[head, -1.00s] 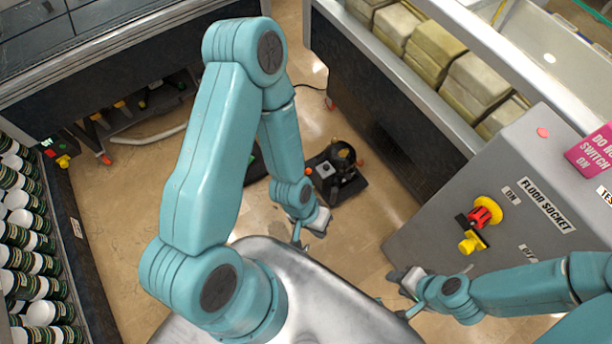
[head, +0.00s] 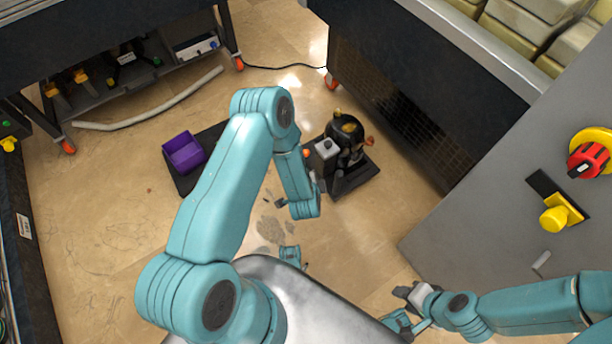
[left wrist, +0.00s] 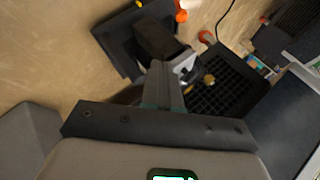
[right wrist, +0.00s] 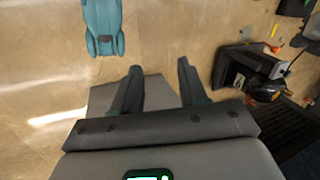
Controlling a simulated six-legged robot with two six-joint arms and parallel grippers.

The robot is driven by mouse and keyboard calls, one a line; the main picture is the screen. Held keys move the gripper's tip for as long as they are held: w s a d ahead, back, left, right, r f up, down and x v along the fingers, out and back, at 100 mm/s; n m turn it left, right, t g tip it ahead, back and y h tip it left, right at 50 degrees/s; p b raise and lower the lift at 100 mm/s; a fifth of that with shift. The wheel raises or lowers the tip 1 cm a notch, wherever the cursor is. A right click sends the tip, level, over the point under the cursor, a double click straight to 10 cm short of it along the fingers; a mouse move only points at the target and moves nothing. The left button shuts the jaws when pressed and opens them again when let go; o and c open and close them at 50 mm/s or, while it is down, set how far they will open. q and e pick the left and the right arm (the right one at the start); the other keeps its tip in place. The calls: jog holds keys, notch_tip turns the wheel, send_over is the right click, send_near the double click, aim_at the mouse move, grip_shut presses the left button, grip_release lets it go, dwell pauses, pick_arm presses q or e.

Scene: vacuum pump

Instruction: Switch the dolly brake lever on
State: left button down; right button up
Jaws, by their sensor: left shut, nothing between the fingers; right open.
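A black vacuum pump (head: 345,128) with a brass-coloured top stands on a low black dolly (head: 352,180) on the floor. A small orange part (head: 369,141) shows at its right; I cannot tell whether it is the brake lever. The pump also shows in the right wrist view (right wrist: 262,66). My left wrist is beside the dolly's left side in the head view. My left gripper (left wrist: 160,70) is shut and empty, with dark pump or dolly parts behind its fingers. My right gripper (right wrist: 158,65) is open and empty over bare floor, away from the dolly.
A purple bin (head: 184,153) sits on a black base left of my left arm. A grey socket panel (head: 470,215) with a red-and-yellow switch (head: 590,160) stands at right. A black cable (head: 285,66) and a pale hose (head: 150,108) lie behind.

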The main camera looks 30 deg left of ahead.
pick_arm(q)
jog(key=a+f, duration=0.1)
jog(key=a+f+m+y+b, duration=0.1)
jog(key=f, duration=0.1)
jog(key=w+f+m+b, duration=0.1)
jog(key=shift+a+f+t+y, duration=0.3)
jog(key=shift+a+f+y, duration=0.05)
jog(key=shift+a+y, duration=0.05)
pick_arm(e)
notch_tip(320, 180, down, 4)
jog(key=shift+w+f, duration=0.1)
jog(key=shift+f, duration=0.15)
pick_arm(q)
jog(key=w+r+b+x, duration=0.1)
jog(key=b+x, duration=0.6)
jog(key=x, duration=0.6)
jog(key=shift+w+a+b, duration=0.15)
jog(key=shift+a+b, duration=0.2)
jog(key=shift+a, duration=0.1)
pick_arm(e)
jog(key=w+d+f+t, duration=0.1)
jog(key=w+f+t, duration=0.1)
jog(key=w+f, duration=0.3)
notch_tip(320, 180, down, 2)
jog(key=shift+f+h, duration=0.15)
jog(key=shift+h, duration=0.15)
pick_arm(q)
jog(key=shift+r, duration=0.15)
pick_arm(e)
jog(key=shift+s, duration=0.1)
